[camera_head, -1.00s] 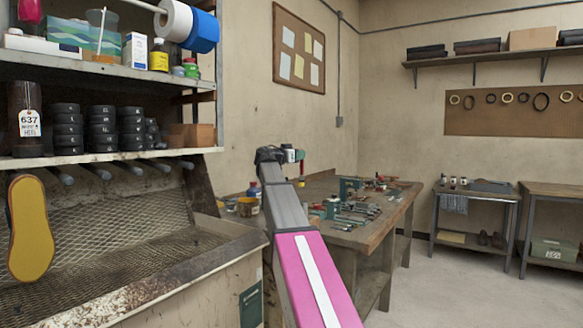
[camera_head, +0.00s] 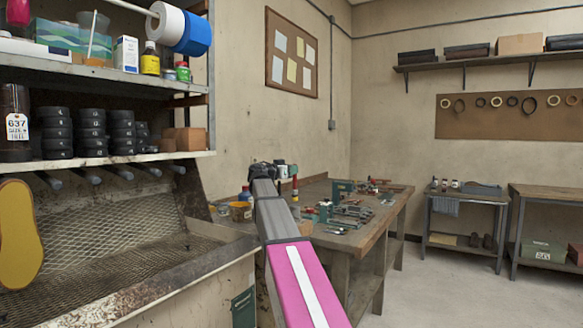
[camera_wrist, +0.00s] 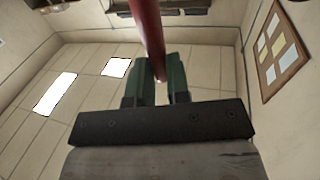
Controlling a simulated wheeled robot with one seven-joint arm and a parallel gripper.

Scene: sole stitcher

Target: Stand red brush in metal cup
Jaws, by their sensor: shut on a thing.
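The red brush shows in the wrist view as a dark red handle (camera_wrist: 147,28) between the green fingers of my gripper (camera_wrist: 158,88). The fingers are shut on it. In the head view my gripper (camera_head: 288,171) is at the far end of my arm, seen against the wall just above the workbench's left part. A small red piece of the brush (camera_head: 295,184) shows below it. I cannot single out the metal cup with certainty; a small greyish container (camera_head: 225,211) stands on the bench, left of and below my gripper.
The wooden workbench (camera_head: 352,238) carries a yellowish can (camera_head: 241,212), a blue bottle (camera_head: 245,194) and a cluster of tools (camera_head: 352,214). The floor (camera_head: 440,285) at right is clear.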

